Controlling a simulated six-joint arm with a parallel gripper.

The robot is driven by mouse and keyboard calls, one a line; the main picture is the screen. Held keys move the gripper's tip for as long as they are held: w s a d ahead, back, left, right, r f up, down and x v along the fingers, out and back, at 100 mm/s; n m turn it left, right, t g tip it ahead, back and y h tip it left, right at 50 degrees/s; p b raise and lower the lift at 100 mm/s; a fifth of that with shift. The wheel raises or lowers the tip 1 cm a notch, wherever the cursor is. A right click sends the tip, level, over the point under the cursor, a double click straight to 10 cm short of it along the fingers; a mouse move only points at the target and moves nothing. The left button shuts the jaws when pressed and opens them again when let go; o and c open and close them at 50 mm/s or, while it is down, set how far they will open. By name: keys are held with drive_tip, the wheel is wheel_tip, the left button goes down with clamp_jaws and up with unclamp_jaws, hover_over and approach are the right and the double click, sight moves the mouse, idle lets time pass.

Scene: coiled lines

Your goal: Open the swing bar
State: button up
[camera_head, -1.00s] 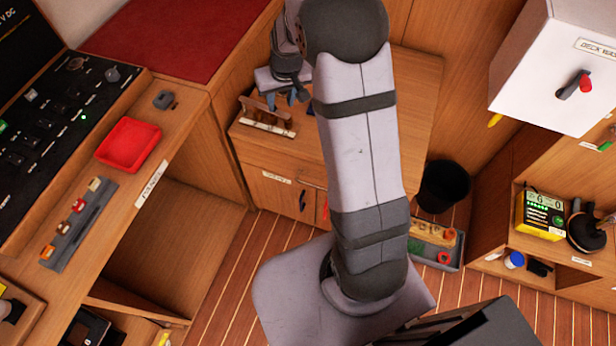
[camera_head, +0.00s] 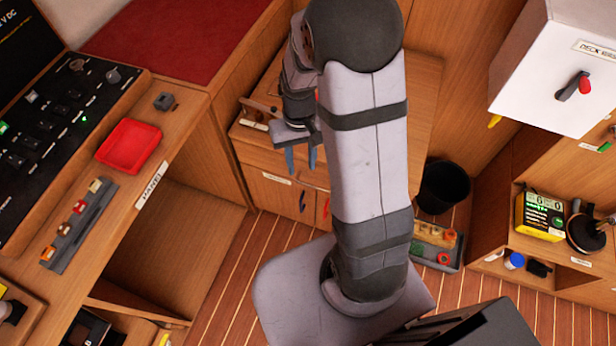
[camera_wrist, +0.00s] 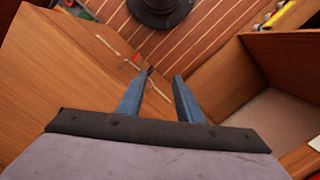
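My gripper (camera_head: 302,168) is in front of the upper part of the wooden cabinet (camera_head: 275,195) in the head view, fingers pointing down. In the wrist view my gripper (camera_wrist: 163,77) shows two blue fingers standing apart with nothing between them. No part is clearly marked as the swing bar. A small dark handle (camera_head: 302,203) is on the cabinet front, just below the fingers, with a red piece (camera_head: 325,208) to its right, partly behind my arm. The gap between fingers and handle cannot be judged.
A white box (camera_head: 545,85) hangs at right. A red tray (camera_head: 130,146) sits on the left counter.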

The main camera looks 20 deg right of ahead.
drive_tip(key=s+r+g, duration=0.1)
drive_tip(key=s, duration=0.5)
drive_tip(key=shift+a+r+p, duration=0.3)
drive_tip(key=shift+a+r, duration=0.05)
drive_tip(key=shift+a, duration=0.1)
drive_tip(key=shift+c, duration=0.6)
drive_tip(key=shift+f, duration=0.1)
drive_tip(key=c, duration=0.6)
drive_tip(key=f, duration=0.1)
drive_tip(key=a+f+b, duration=0.1)
drive_tip(key=f, duration=0.1)
drive_tip(key=shift+f+n+g, duration=0.15)
drive_tip(key=shift+n+g, duration=0.15)
clamp_jaws()
drive_tip(key=w+d+r+t+h+b, duration=0.1)
drive_tip(key=w+t, duration=0.1)
drive_tip(key=w, duration=0.9)
drive_tip(key=w+d+r+t, duration=0.1)
drive_tip(key=w+r+t, duration=0.1)
drive_tip(key=w, duration=0.9)
drive_tip(key=w+d+r+m+t+h, duration=0.1)
drive_tip(key=w+d+r+m+t, duration=0.1)
drive_tip(key=w+r+m, duration=0.2)
drive_tip(key=shift+w+r, duration=1.85)
drive_tip(key=shift+w, duration=0.35)
